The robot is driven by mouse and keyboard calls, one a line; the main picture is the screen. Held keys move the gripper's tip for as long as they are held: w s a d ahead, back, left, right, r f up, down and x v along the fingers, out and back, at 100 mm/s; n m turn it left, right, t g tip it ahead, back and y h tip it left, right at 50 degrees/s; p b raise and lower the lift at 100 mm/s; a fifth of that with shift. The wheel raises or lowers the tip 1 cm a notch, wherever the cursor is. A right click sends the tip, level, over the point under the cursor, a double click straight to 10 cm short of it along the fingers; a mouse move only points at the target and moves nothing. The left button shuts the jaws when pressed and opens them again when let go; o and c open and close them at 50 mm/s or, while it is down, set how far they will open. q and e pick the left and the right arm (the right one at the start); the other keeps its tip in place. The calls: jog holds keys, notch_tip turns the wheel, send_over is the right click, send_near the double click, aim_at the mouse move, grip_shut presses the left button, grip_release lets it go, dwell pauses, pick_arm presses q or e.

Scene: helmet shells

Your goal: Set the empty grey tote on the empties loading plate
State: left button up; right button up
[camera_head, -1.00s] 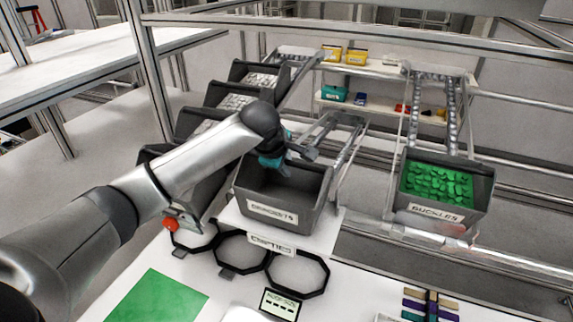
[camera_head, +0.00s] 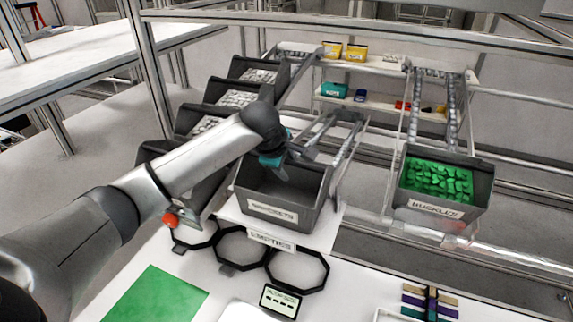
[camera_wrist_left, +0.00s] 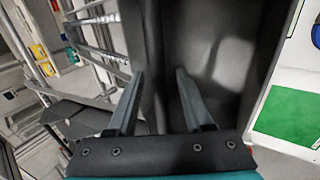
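The empty grey tote (camera_head: 282,190), with a white label on its front, sits upright over the white empties loading plate (camera_head: 329,232), behind the EMPTIES sign (camera_head: 271,240). Whether its base fully touches the plate is hidden. My left gripper (camera_head: 293,155) is at the tote's far rim. In the left wrist view its two fingers (camera_wrist_left: 160,75) stand apart. The tote's dark wall (camera_wrist_left: 152,45) runs between them, and a gap shows between the wall and the right finger. My right gripper is out of view.
Several filled grey bins (camera_head: 237,97) stand behind my left arm. A bin of green buckles (camera_head: 437,182) is at right on its rack. Black octagonal rings (camera_head: 297,270), a green mat (camera_head: 155,296) and a small display (camera_head: 280,301) lie in front. Rack rails stand behind the tote.

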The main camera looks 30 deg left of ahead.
pick_arm(q)
jog(key=b+v, duration=0.1)
jog(key=v, duration=1.4)
jog(key=shift+s+r, duration=0.1)
jog(key=shift+r, duration=0.05)
